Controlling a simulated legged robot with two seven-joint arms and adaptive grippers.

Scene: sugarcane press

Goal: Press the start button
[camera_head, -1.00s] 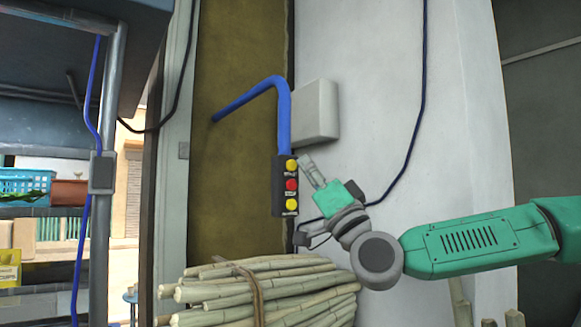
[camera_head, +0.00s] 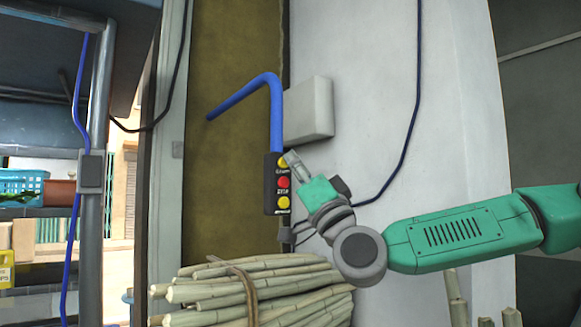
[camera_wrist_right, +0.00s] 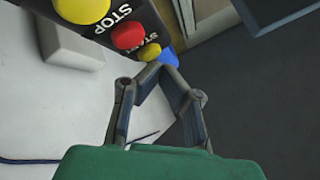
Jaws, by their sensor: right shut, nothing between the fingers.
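A black control box (camera_head: 269,186) hangs at the end of a blue pipe, with a yellow button at each end and a red one between. The start button (camera_head: 281,163) is the top yellow one; in the right wrist view (camera_wrist_right: 149,51) it has the START label beside it, near the blue pipe. The red stop button (camera_head: 283,182) is below it. My right gripper (camera_head: 290,156) is shut and empty, its tips at the start button and partly overlapping it. I cannot tell whether they touch. My left gripper is not in view.
A bundle of cane (camera_head: 215,295) lies below the control box. A pale grey box (camera_head: 310,110) is on the white wall behind, with a dark blue cable (camera_head: 417,90) to its right. A shelf with a blue basket (camera_head: 22,182) stands at the left.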

